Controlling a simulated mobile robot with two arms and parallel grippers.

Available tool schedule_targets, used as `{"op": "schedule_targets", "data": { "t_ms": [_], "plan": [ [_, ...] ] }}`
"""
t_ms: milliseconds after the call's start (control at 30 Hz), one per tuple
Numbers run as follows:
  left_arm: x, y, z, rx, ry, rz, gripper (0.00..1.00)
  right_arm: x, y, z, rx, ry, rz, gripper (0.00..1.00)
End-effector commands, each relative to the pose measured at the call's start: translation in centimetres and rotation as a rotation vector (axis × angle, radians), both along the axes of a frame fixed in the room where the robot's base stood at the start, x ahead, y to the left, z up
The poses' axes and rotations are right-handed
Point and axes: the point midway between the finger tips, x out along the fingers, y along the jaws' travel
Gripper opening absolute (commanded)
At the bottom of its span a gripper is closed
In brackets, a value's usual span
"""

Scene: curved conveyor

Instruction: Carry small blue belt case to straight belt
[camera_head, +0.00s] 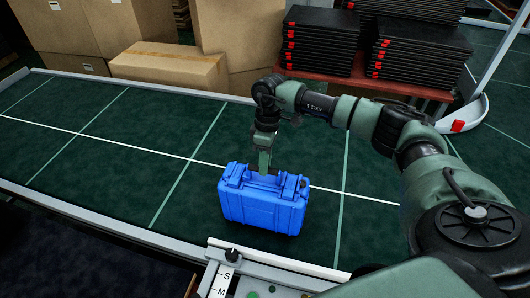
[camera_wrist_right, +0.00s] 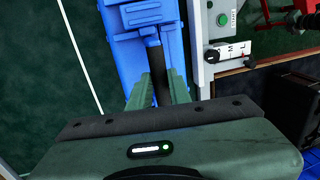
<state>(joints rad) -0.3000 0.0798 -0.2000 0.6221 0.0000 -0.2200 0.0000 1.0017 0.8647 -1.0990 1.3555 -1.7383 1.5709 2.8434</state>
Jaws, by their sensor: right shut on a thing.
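The small blue case (camera_head: 262,207) stands upright on the dark green belt (camera_head: 130,150), near the belt's front edge in the head view. My right gripper (camera_head: 264,172) comes down on it from above and is shut on its top, at the handle. In the right wrist view the blue case (camera_wrist_right: 145,45) lies between and beyond the green fingers (camera_wrist_right: 158,88). Whether the case's underside touches the belt is hard to tell. My left gripper is in neither view.
A metal rail with a control panel (camera_head: 232,256) runs along the belt's front edge, close to the case. Cardboard boxes (camera_head: 170,66) stand behind the belt. Stacks of black trays (camera_head: 322,40) sit on a red table at the back right. The belt's left part is clear.

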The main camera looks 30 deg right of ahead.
Motion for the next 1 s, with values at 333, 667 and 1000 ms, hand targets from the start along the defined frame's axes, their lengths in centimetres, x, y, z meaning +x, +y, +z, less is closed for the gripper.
{"op": "schedule_targets", "data": {
  "t_ms": [333, 667, 1000],
  "plan": [
    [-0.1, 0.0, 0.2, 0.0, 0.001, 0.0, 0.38, 0.1, 0.0, -0.3, 0.002, -0.005, 0.0, 0.0],
    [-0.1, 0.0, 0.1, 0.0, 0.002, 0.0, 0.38, 0.0, 0.0, -0.6, -0.001, -0.001, 0.0, 0.41],
    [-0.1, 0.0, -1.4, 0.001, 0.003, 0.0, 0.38, 0.4, -0.4, 1.5, -0.001, -0.006, 0.0, 0.41]
  ]
}}
